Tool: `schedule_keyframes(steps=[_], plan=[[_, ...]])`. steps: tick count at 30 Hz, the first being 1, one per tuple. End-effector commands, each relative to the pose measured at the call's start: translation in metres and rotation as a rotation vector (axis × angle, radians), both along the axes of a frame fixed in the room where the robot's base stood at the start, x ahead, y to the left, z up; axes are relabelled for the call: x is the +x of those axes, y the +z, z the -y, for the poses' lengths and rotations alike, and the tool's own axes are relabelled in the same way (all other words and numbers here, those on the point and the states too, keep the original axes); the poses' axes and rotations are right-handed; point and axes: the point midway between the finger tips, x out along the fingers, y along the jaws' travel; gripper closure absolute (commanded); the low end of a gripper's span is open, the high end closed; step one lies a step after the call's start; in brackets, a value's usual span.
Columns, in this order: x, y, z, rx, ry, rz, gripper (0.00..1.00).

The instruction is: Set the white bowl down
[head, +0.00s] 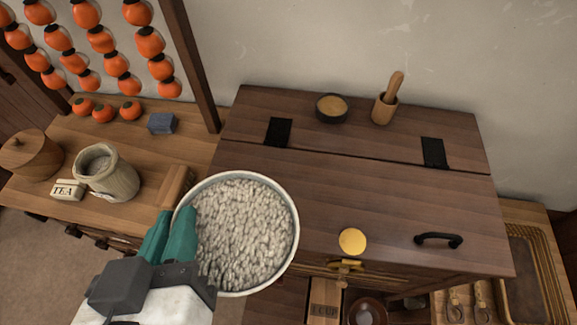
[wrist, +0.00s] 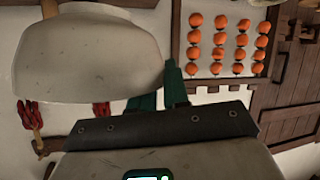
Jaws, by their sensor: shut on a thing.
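The white bowl (head: 294,215) is full of pale grains and is held level in the head view, in front of the left end of the wooden chest. My gripper (head: 185,222) has teal fingers shut on the bowl's left rim. In the wrist view the bowl's pale outer side (wrist: 90,60) fills the upper left, beside the teal fingers of my gripper (wrist: 160,92). The bowl hides part of the chest's front left corner and what lies below it.
A wooden counter (head: 135,130) at left carries a jar (head: 107,175), a TEA box (head: 68,190) and a blue block (head: 161,124). The lid's middle is clear.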

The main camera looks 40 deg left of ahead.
Motion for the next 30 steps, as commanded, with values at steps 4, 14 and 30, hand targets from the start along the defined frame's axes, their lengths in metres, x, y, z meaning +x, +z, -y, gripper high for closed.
schedule_keyframes(steps=[4,14,30], plan=[[0.003,-0.001,-0.002,-0.002,0.0,0.001,1.0],[0.062,-0.029,-0.03,-0.004,-0.006,0.0,1.0],[0.119,-0.09,-0.061,0.0,0.0,0.002,1.0]])
